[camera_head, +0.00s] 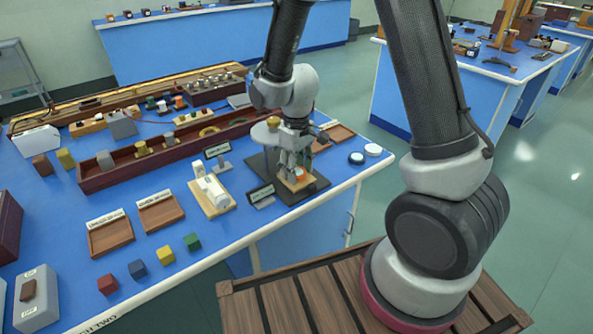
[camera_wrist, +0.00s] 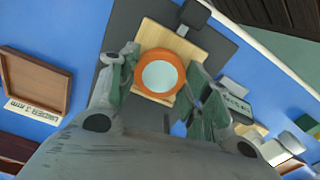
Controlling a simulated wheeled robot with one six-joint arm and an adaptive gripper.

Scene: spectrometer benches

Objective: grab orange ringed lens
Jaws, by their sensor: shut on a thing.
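The orange ringed lens (camera_wrist: 160,76) is a pale round disc in a thick orange ring. In the wrist view it lies over a small light wooden block (camera_wrist: 182,38) on a dark mat. My gripper (camera_wrist: 161,80) has its fingers against the left and right sides of the ring and is shut on it. In the head view the lens (camera_head: 298,172) is a small orange spot between the fingertips of my gripper (camera_head: 296,174), low over the dark mat (camera_head: 315,186). I cannot tell whether the lens touches the wood.
A white device on a wooden base (camera_head: 209,194) and a small dark sign (camera_head: 261,194) stand left of the mat. An open wooden tray (camera_head: 339,134) lies behind it. Colored cubes (camera_head: 166,255) stand near the front edge.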

